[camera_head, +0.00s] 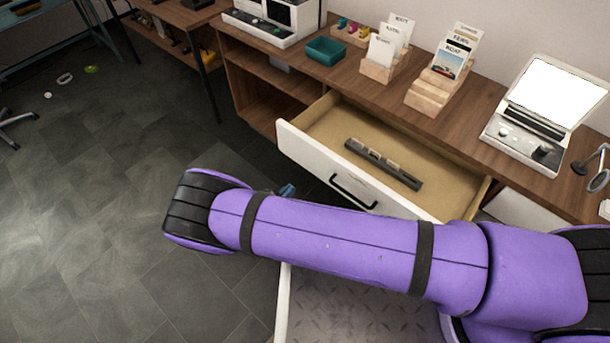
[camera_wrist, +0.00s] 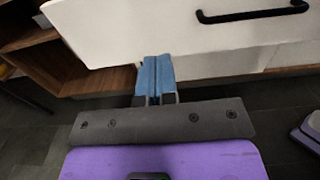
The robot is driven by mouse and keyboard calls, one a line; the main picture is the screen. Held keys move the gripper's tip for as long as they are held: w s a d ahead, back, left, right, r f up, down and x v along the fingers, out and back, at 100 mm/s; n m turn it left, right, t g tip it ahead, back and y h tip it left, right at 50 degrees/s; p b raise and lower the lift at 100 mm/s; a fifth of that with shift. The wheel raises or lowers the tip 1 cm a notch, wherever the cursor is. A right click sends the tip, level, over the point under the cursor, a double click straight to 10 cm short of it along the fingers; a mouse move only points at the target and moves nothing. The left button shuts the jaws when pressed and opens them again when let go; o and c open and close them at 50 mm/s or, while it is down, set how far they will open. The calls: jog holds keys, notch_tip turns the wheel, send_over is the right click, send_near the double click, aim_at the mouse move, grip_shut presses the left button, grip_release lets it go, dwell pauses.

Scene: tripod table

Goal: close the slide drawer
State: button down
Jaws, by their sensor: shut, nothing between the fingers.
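The slide drawer (camera_head: 335,168) stands pulled out from the wooden desk in the head view, with a white front and a black bar handle (camera_head: 353,191). A dark slotted strip (camera_head: 383,164) lies inside it. In the wrist view the drawer front (camera_wrist: 170,35) fills the top, with its handle (camera_wrist: 252,14) at the upper right. My gripper (camera_wrist: 157,62) has its blue fingers shut together and empty, at the lower part of the drawer front; I cannot tell whether they touch it. In the head view my arm hides most of the gripper, and only a blue bit (camera_head: 287,190) shows.
The desk top (camera_head: 372,95) carries wooden card holders (camera_head: 440,85), a teal tray (camera_head: 325,50) and a lightbox device (camera_head: 545,115). Open shelves (camera_head: 265,90) are left of the drawer. The grey tiled floor (camera_head: 100,200) at the left is mostly clear, with a few small items far off.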

aim_at(321, 161)
jog(key=x, duration=1.3)
jog(key=shift+w+d, duration=0.15)
jog(key=shift+w+d, duration=0.1)
